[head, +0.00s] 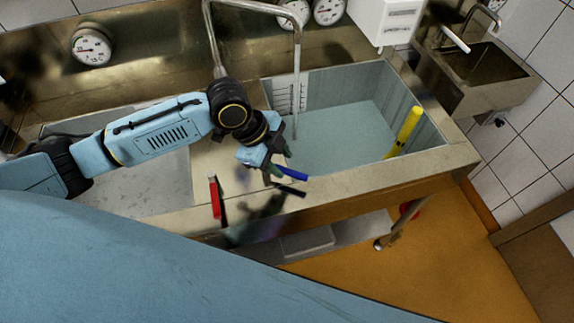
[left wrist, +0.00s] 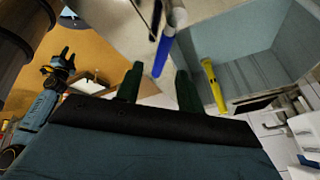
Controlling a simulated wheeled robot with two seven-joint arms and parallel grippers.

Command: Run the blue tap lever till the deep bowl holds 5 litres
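The deep bowl (head: 420,118) is the right basin of the steel sink. A flat blue-grey surface shows low inside it, and I cannot tell its level. A marked scale (head: 283,98) is on its far left wall, too small to read. The blue tap lever (head: 293,173) sticks out at the front edge; it also shows in the left wrist view (left wrist: 161,56). My left gripper (left wrist: 158,82) is open, its two fingers apart on either side of the lever, with gaps visible. The spout (head: 298,50) hangs over the bowl; I cannot tell whether water runs. My right gripper (left wrist: 64,60) shows small in the left wrist view.
A red lever (head: 214,197) stands left of the blue one. A yellow upright stick (head: 404,132) leans in the bowl's right side. A shallow basin (head: 150,180) lies under my left arm. Round dials (head: 91,47) are on the back wall.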

